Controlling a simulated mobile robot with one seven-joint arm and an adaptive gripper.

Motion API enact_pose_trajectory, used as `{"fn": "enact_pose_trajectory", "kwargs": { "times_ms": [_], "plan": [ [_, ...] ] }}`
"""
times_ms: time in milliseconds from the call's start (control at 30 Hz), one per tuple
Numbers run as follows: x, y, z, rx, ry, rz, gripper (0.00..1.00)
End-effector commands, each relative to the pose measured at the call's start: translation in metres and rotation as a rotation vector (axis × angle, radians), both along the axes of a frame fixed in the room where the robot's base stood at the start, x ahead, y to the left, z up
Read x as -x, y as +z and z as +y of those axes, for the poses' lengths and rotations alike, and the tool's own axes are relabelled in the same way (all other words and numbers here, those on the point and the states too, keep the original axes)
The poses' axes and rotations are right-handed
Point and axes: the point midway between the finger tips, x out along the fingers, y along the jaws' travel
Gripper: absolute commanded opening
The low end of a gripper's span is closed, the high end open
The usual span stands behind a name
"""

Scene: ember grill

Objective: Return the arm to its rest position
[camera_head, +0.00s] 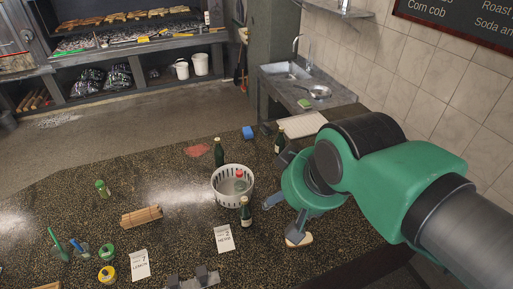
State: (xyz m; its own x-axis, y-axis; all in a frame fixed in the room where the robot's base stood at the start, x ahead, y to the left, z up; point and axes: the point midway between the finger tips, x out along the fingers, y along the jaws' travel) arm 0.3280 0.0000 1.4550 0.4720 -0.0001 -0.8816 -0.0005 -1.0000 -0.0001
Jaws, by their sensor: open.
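My green arm reaches in from the right side of the head view. My gripper (289,199) hangs over the right part of the dark speckled counter (165,240). Its fingers are spread and nothing shows between them. One fingertip is close to a small tan piece (303,240) on the counter; I cannot tell whether they touch. A white slotted basket (230,192) with bottles in it stands left of the gripper. A dark bottle (245,214) stands at the basket's front right.
Another dark bottle (219,152) stands behind the basket, and one (279,143) stands beside my arm. A wooden block (141,216), label cards (223,239) and small jars (107,273) lie left and front. A sink (287,72) is at the back. The counter's left rear is mostly clear.

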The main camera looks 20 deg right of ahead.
Motion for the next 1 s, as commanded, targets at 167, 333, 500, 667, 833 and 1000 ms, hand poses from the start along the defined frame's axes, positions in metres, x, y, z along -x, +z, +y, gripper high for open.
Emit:
{"fn": "enact_pose_trajectory", "kwargs": {
  "times_ms": [167,333,500,667,833,1000],
  "plan": [
    [0.000,-0.016,0.000,0.000,0.000,0.000,0.63],
    [0.000,-0.041,0.000,0.000,0.000,0.000,0.63],
    [0.000,-0.073,0.000,0.000,0.000,0.000,0.63],
    [0.000,-0.102,0.000,0.000,0.001,0.000,0.63],
    [0.000,-0.128,0.000,0.000,0.001,0.000,0.63],
    [0.000,-0.144,0.000,0.000,0.001,0.000,0.63]
  ]
}}
